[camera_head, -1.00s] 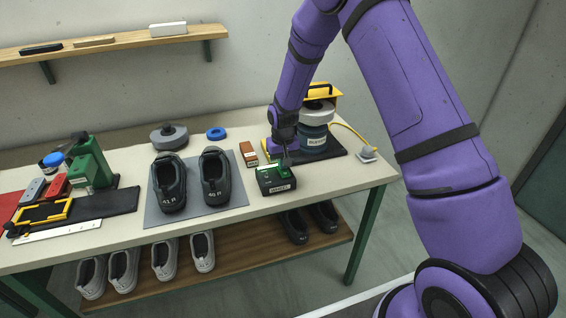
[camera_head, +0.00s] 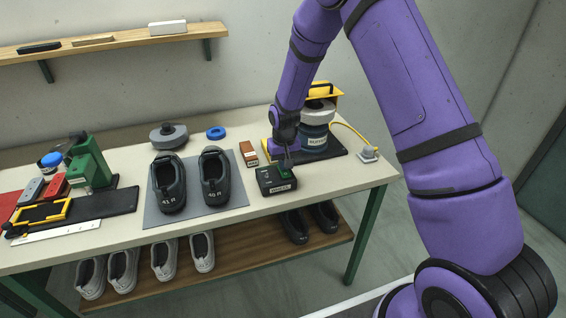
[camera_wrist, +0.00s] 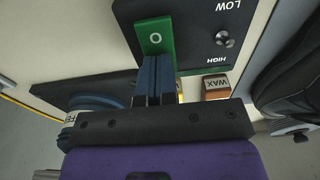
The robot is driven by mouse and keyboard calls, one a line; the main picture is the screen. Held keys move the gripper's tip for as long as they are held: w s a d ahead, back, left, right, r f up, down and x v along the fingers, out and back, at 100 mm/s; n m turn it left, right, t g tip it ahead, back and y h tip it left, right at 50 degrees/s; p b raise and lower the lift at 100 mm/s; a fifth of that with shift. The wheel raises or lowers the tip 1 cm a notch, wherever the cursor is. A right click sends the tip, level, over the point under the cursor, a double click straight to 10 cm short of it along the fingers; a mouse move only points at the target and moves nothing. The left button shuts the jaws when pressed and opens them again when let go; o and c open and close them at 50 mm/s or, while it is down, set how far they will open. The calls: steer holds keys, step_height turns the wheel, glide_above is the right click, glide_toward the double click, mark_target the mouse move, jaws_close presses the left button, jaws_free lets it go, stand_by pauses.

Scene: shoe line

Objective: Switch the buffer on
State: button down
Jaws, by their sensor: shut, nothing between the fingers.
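The buffer (camera_head: 316,138), a dark blue-grey drum with a white label, stands on a black base at the table's right end. In front of it sits a black control box (camera_head: 268,186); the wrist view shows its top (camera_wrist: 197,40). The box carries a green rocker (camera_wrist: 154,36) marked O at its exposed end, and a small toggle (camera_wrist: 224,40) between LOW and HIGH. My gripper (camera_wrist: 154,66) is shut and empty. Its fingertips are over the rocker and hide its other end. I cannot tell if they press it.
Two dark shoes (camera_head: 169,186) stand on a grey mat further left. A yellow cable (camera_head: 350,133) runs from the buffer to a socket (camera_head: 368,155).

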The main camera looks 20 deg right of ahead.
steer(key=shift+s+f, duration=0.45)
steer(key=shift+s, duration=0.1)
step_height(320, 180, up, 15)
steer(key=shift+w, duration=0.2)
steer(key=shift+f, duration=0.1)
steer(key=shift+s+a+t, duration=0.2)
steer(key=shift+s+t, duration=0.4)
steer(key=shift+s, duration=0.15)
steer(key=f, duration=0.4)
steer(key=w+f, duration=0.1)
steer(key=f, duration=0.4)
steer(key=w+f, duration=0.1)
steer(key=f, duration=0.3)
steer(key=shift+w+f, duration=0.1)
steer(key=shift+f, duration=0.25)
steer(key=shift+f, duration=0.1)
